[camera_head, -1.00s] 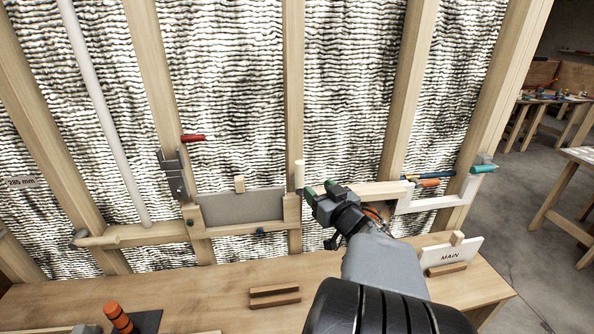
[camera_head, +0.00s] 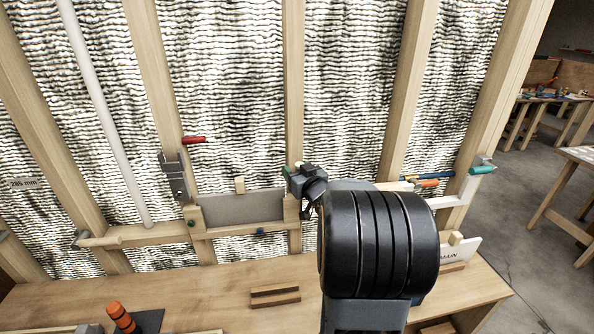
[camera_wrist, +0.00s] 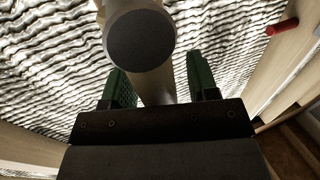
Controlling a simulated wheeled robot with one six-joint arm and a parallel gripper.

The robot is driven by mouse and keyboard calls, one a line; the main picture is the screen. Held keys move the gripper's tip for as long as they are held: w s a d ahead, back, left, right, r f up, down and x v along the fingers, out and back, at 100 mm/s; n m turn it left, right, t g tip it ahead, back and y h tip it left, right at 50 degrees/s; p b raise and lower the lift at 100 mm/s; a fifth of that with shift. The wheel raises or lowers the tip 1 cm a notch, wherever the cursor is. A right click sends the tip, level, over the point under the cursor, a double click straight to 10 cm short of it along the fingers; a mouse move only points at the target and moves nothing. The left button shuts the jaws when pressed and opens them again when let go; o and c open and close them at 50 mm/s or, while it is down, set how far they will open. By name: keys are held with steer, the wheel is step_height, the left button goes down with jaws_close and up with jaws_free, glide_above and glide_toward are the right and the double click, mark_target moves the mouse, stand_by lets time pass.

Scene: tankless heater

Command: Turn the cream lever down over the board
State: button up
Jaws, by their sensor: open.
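The cream lever (camera_head: 298,164) stands upright at the right end of the grey board (camera_head: 242,208), mostly hidden by my gripper (camera_head: 298,171) in the head view. In the wrist view the lever shows as a thick pale cylinder (camera_wrist: 165,72) with a dark round end, close to the camera. My gripper (camera_wrist: 160,84) is open, its green fingers on either side of the lever's shaft. I cannot tell whether either finger touches it. The board sits upright in a wooden frame between two studs.
A red handle (camera_head: 193,138) on a metal bracket (camera_head: 174,176) is left of the board; the red handle also shows in the wrist view (camera_wrist: 283,27). A wooden bench (camera_head: 205,290) lies below with a small wooden block (camera_head: 274,295). A white pipe (camera_head: 105,110) runs up at left.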

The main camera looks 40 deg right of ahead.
jaws_close()
stand_by(0.5)
